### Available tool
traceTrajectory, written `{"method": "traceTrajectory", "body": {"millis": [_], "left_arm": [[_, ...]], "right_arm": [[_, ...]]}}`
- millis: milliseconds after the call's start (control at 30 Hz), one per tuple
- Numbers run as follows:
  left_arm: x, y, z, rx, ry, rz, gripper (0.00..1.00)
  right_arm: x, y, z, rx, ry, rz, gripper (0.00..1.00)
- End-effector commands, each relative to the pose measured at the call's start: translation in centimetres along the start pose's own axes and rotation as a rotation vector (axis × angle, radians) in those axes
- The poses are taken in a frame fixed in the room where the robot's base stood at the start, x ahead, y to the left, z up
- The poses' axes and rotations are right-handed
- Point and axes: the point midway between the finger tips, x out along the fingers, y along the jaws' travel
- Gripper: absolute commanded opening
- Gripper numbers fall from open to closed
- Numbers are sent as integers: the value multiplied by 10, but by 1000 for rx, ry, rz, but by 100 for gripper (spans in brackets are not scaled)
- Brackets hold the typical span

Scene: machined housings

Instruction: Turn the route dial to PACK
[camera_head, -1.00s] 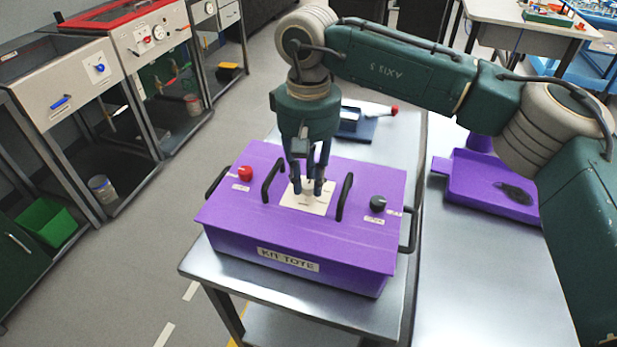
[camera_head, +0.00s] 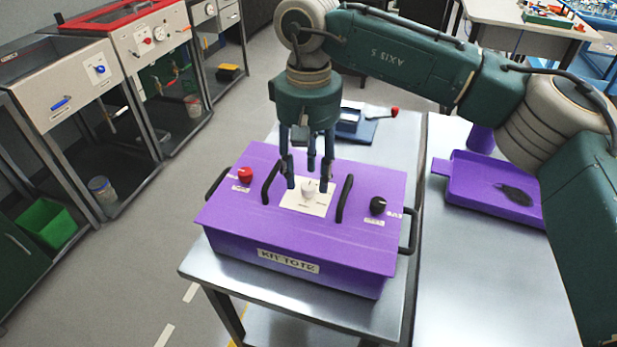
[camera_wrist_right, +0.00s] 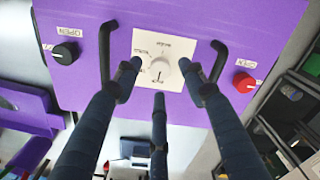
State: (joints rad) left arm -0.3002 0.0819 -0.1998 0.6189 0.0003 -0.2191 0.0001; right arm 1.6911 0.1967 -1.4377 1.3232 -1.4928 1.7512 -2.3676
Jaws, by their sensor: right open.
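The route dial (camera_head: 308,188) is a white round knob on a cream label plate (camera_head: 291,199) in the middle of the purple kit tote's top. It also shows in the right wrist view (camera_wrist_right: 161,70), with a dark pointer mark. The small position words around it are too blurred to read surely, so I cannot tell which one it points at. My right gripper (camera_head: 308,180) has three dark fingers, spread open and empty, above the dial and apart from it. In the wrist view its fingertips (camera_wrist_right: 160,75) surround the knob. My left gripper is out of view.
The tote (camera_head: 290,235) has a red knob (camera_head: 245,174) at left, a black knob (camera_head: 378,205) at right and black handles (camera_head: 345,198) beside the plate. It stands on a metal table (camera_head: 300,305). A purple tray (camera_head: 490,190) is at the right.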

Motion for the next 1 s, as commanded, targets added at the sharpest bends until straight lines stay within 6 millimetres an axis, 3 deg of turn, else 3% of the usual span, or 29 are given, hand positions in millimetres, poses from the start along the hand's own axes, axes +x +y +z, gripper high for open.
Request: {"method": "traceTrajectory", "body": {"millis": [200,400,600,900,1000], "left_arm": [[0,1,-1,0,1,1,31],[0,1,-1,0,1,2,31],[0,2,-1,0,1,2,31],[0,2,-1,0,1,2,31],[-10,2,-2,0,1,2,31]], "right_arm": [[-50,-1,-1,0,5,0,42],[-84,-1,0,0,3,-1,42],[-98,0,0,-1,1,0,42],[-99,0,0,-1,1,0,42],[-109,0,0,-1,2,0,42]]}}
